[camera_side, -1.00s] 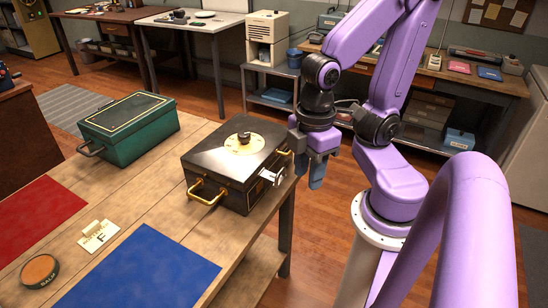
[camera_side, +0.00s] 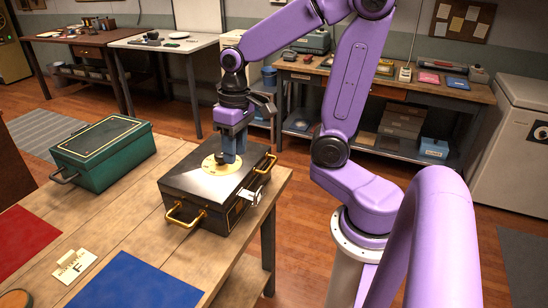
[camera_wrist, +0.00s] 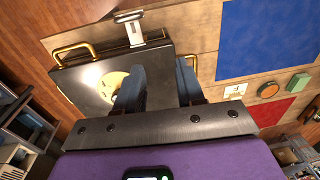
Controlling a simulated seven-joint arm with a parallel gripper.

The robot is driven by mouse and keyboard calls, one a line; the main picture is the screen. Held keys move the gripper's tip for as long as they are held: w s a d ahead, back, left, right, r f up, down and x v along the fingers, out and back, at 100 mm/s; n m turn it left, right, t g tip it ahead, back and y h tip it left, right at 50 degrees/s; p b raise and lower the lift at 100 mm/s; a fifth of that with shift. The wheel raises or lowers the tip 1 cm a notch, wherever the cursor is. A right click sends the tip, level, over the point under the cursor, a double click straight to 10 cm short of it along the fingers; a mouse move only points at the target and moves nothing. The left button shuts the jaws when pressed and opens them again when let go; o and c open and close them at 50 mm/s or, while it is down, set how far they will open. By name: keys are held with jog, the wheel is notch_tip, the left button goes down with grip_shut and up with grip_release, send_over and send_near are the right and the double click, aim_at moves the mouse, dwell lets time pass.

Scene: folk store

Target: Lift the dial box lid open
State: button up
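The black dial box (camera_side: 190,188) stands on the wooden table with its lid (camera_side: 190,170) shut. A round cream dial plate (camera_side: 222,168) with a dark knob is on the lid; the plate also shows in the wrist view (camera_wrist: 112,86). My gripper (camera_side: 234,157) points down over the lid at the dial, its fingertips close beside the knob. In the wrist view, my gripper (camera_wrist: 160,85) has its two blue fingers apart with nothing visible between them. One finger covers part of the dial plate, and the knob is hidden there. I cannot tell whether the fingers touch the lid.
Brass handles (camera_side: 185,218) stick out from the box, and a silver hasp (camera_side: 250,196) is on its side. A green box (camera_side: 102,152) stands at left. A blue mat (camera_side: 135,282), a red mat (camera_side: 28,240) and a card marked F (camera_side: 74,266) lie on the table.

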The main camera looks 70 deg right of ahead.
jog(key=w+d+m, duration=0.3)
jog(key=d+m, duration=0.1)
jog(key=d, duration=0.1)
notch_tip(320, 180, up, 3)
jog(key=m+t, duration=0.2)
jog(key=m, duration=1.2)
send_over(273, 163)
jog(key=s, duration=0.3)
jog(key=shift+h, duration=0.4)
jog(key=x, duration=1.1)
jog(key=s+x, duration=0.1)
jog(key=x, duration=0.5)
jog(key=shift+w+f, duration=0.1)
jog(key=shift+f, duration=0.3)
jog(key=shift+c, duration=0.3)
grip_shut()
